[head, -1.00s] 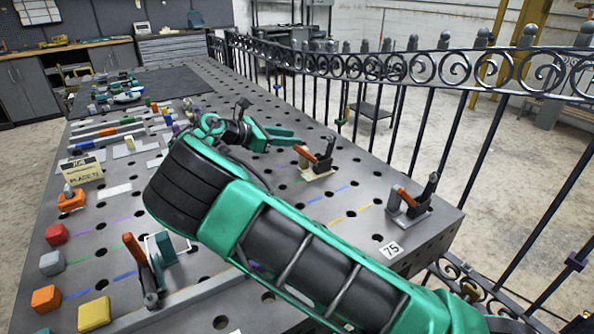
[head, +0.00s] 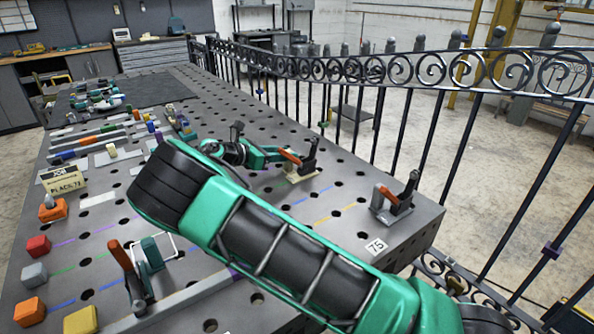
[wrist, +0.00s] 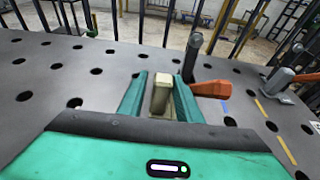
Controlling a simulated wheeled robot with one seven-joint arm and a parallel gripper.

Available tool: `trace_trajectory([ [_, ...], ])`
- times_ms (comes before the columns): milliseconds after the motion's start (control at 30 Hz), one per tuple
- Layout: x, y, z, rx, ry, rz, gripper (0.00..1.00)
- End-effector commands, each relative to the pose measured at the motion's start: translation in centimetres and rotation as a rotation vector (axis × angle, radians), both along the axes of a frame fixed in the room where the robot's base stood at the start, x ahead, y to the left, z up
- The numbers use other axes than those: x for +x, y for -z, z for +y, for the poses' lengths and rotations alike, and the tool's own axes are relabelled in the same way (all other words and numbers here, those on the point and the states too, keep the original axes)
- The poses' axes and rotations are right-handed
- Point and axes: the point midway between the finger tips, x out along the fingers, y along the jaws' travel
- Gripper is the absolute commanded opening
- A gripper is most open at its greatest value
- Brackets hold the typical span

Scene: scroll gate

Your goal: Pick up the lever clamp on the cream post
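The lever clamp (head: 303,162) stands near the far right part of the table, with an orange handle, a dark upright lever and a cream post at its base. In the wrist view its orange handle (wrist: 210,88) points right, just beyond my right finger. The cream post (wrist: 161,92) shows between my two green fingers. My gripper (wrist: 161,84) is open around the post, with narrow gaps at its sides; contact cannot be told. In the head view my gripper (head: 275,154) reaches the clamp's left side, and my arm hides part of the table.
A similar clamp (head: 394,197) stands to the right by a "75" label (head: 376,246). Another clamp (head: 130,275) is at the front left. Coloured blocks and a sign (head: 63,181) line the left side. An iron fence (head: 400,110) runs along the right edge.

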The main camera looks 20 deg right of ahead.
Motion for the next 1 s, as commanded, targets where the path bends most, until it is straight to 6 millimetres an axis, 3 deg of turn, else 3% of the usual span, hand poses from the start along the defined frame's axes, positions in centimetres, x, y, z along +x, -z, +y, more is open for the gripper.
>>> trace_trajectory([
  [200,0.7,0.7,-2.2,0.001,0.001,0.0,0.31],
  [467,0.8,0.8,-2.5,0.0,0.0,-0.001,0.31],
  [600,0.8,0.8,-2.5,0.0,0.0,-0.001,0.03],
  [633,0.8,0.8,-2.5,0.0,-0.001,-0.001,0.0],
  [1000,0.8,0.7,-2.4,0.001,-0.003,-0.002,0.0],
])
